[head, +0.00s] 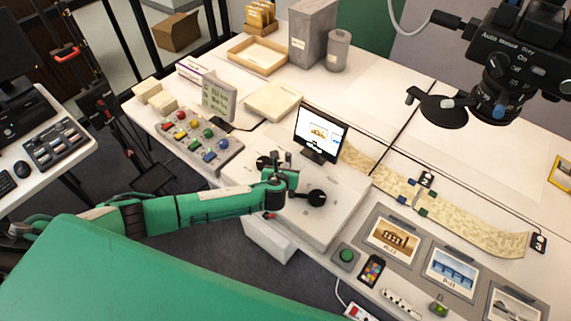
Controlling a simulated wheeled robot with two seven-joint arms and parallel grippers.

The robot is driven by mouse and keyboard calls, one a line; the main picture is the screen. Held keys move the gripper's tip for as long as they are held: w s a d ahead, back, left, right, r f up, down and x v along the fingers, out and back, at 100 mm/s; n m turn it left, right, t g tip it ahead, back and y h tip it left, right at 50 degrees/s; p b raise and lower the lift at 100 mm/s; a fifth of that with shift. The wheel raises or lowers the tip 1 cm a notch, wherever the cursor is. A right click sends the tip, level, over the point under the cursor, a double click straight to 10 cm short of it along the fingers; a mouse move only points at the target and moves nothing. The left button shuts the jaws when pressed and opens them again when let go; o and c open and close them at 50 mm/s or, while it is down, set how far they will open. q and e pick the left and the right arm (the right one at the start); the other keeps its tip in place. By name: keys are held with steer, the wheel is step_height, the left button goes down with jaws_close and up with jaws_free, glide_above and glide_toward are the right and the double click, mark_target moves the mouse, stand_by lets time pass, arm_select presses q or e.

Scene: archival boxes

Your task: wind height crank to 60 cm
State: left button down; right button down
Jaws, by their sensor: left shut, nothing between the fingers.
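My left arm comes in from the left, and its gripper (284,176) is at the white desk unit (285,214). It is shut and empty, between two black round knobs: one at the back left (264,163) and one at the right (317,198). I cannot tell whether it touches either knob. No part can be clearly told as the height crank, and no height reading is legible. A black camera (516,62) hangs over the table at upper right. My right gripper is not in view.
A small monitor (320,132) stands behind the unit. A grey panel of coloured buttons (199,138) lies to the left. A patterned strip (455,219) and framed picture cards (393,240) lie to the right.

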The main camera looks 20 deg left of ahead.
arm_select(q)
steer(key=shift+x, duration=0.8)
steer(key=shift+w, duration=0.55)
steer(key=shift+d, duration=0.1)
steer(key=shift+r+p, duration=0.15)
steer(key=shift+p, duration=0.2)
